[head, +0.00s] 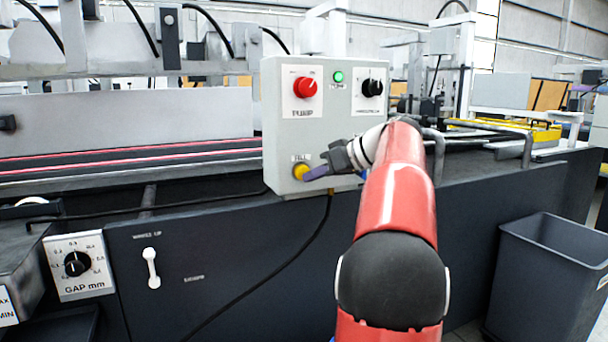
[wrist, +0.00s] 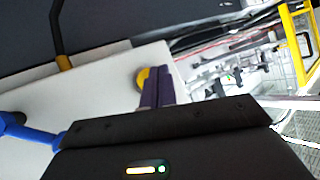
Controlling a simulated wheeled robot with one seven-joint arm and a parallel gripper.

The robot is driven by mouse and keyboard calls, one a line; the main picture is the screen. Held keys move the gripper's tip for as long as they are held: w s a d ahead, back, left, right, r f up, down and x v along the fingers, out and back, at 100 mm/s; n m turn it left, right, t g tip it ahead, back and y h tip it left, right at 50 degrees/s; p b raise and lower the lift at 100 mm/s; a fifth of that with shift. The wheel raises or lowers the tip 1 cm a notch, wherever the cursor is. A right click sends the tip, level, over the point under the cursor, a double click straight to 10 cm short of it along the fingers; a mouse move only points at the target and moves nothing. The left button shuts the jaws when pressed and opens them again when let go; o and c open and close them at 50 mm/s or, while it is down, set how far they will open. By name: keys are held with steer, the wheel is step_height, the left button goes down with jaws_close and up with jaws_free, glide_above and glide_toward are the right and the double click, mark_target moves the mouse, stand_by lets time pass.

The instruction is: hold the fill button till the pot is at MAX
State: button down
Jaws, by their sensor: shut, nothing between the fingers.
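The yellow fill button (head: 300,171) sits low on the left of the grey control box (head: 330,120), under a FILL label. My gripper (head: 308,175) is shut and empty, with its purple fingertips at the button's lower right edge in the head view. In the wrist view the fingertips (wrist: 158,72) lie right beside the yellow button (wrist: 142,77) and overlap its edge. I cannot tell whether they touch or press it. A grey pot (head: 22,268) stands at the left edge, partly cut off, with a MAX and MIN label (head: 6,306). Its fill level is not visible.
The box also bears a red pump knob (head: 305,87), a lit green lamp (head: 338,77) and a black knob (head: 372,87). A gap dial (head: 77,263) and a white switch (head: 151,267) are on the dark machine front. A grey bin (head: 548,275) stands at right.

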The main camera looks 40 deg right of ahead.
steer(key=shift+w, duration=0.15)
stand_by(0.7)
steer(key=shift+w+d, duration=0.1)
steer(key=shift+w, duration=0.15)
steer(key=shift+w+d+p, duration=0.1)
steer(key=shift+w+p, duration=0.25)
steer(key=shift+w, duration=0.15)
stand_by(0.7)
steer(key=shift+s, duration=0.1)
stand_by(1.0)
steer(key=shift+s+a+b, duration=0.2)
steer(key=shift+s+b, duration=0.4)
steer(key=shift+s, duration=0.2)
steer(key=s+b, duration=0.1)
steer(key=s, duration=0.1)
steer(key=s+a+b, duration=0.1)
steer(key=s, duration=0.2)
steer(key=shift+b, duration=0.4)
